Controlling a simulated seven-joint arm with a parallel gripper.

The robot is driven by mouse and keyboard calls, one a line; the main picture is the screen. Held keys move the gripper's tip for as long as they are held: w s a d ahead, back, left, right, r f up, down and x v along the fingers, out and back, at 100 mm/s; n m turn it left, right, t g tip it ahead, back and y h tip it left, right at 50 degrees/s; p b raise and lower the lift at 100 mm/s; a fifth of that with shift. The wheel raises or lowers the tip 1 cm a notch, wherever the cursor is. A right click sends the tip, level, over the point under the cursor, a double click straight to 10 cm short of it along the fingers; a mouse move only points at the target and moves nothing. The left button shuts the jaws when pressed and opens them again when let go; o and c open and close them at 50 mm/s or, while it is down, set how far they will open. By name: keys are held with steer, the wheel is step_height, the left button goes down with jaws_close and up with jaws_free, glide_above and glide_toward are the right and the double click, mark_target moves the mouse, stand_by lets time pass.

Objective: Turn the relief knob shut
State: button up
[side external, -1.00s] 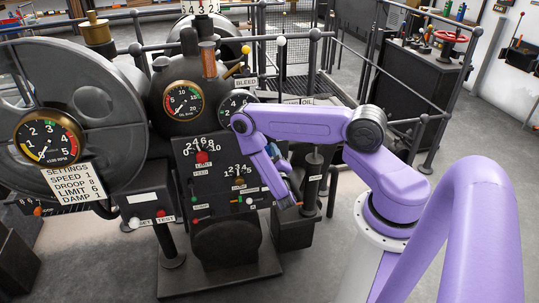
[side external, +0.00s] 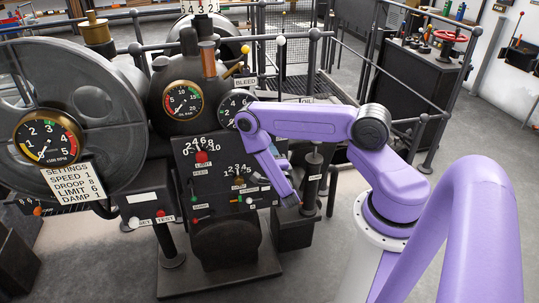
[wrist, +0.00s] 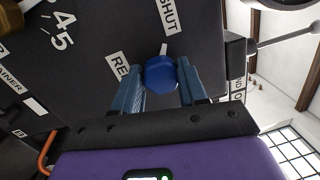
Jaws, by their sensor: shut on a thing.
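The blue relief knob (wrist: 160,74) sits on the dark panel in the wrist view, between the two blue-grey fingers of my gripper (wrist: 160,82). The fingers are shut on its sides. A partly hidden label starting "RE" (wrist: 118,66) lies left of the knob. In the side view my wrist is in front of the cabinet's right side, and the knob and fingertips cannot be made out.
A dial with numbers (wrist: 60,30) and a STRAINER label (wrist: 10,80) lie left in the wrist view. In the side view, a red limit knob (side external: 202,157), gauges (side external: 183,101) and a settings card (side external: 72,182) stand left of my arm. Railings run behind.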

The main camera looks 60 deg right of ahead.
steer(key=shift+s, duration=0.1)
steer(key=o, duration=1)
steer(key=shift+o, duration=0.2)
steer(key=v, duration=1.7)
steer(key=shift+s+a, duration=0.1)
steer(key=shift+s, duration=0.05)
